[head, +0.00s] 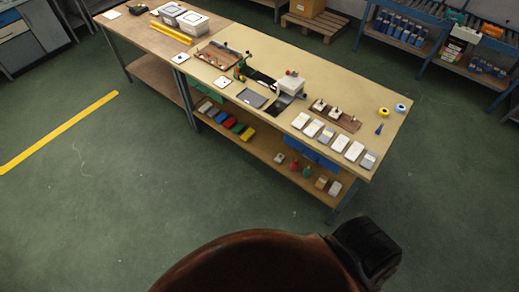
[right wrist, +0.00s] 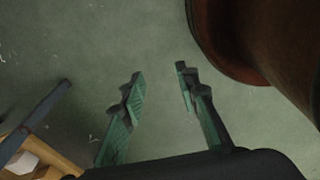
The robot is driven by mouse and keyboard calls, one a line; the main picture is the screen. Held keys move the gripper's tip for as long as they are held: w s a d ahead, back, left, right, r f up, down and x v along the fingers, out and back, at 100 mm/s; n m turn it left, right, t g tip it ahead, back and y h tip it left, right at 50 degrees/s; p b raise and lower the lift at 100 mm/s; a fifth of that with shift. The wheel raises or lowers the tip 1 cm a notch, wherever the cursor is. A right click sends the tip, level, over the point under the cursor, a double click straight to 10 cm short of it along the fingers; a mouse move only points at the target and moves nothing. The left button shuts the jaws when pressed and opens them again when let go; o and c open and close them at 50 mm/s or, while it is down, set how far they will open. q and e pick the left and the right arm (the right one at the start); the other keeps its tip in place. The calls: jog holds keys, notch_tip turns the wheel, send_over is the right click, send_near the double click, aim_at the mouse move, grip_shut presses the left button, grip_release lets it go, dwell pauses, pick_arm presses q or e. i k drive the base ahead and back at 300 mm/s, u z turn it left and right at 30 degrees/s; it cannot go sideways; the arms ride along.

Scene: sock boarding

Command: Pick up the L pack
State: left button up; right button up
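A row of several flat white and grey packs (head: 326,136) lies along the front edge of the workbench (head: 385,97), towards its right end. Their markings are too small to read, so I cannot tell which one is the L pack. My right gripper (right wrist: 160,86) shows in the right wrist view with its two green-grey fingers spread apart and nothing between them. It is over bare floor, away from the bench. My left gripper is in neither view.
A brown board with small parts (head: 336,115), a grey-white device (head: 290,86) and yellow and blue rolls (head: 384,111) share the bench. Bins (head: 230,122) stand on its lower shelf. A blue rack (head: 440,50) is at the back right. The green floor in front is clear.

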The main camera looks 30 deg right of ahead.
aim_at(278, 160)
jog(key=z, duration=0.05)
jog(key=i, duration=1.3)
jog(key=z, duration=1.1)
jog(key=i, duration=0.8)
jog(key=z, duration=1.05)
jog(key=i, duration=0.2)
jog(key=z, duration=0.2)
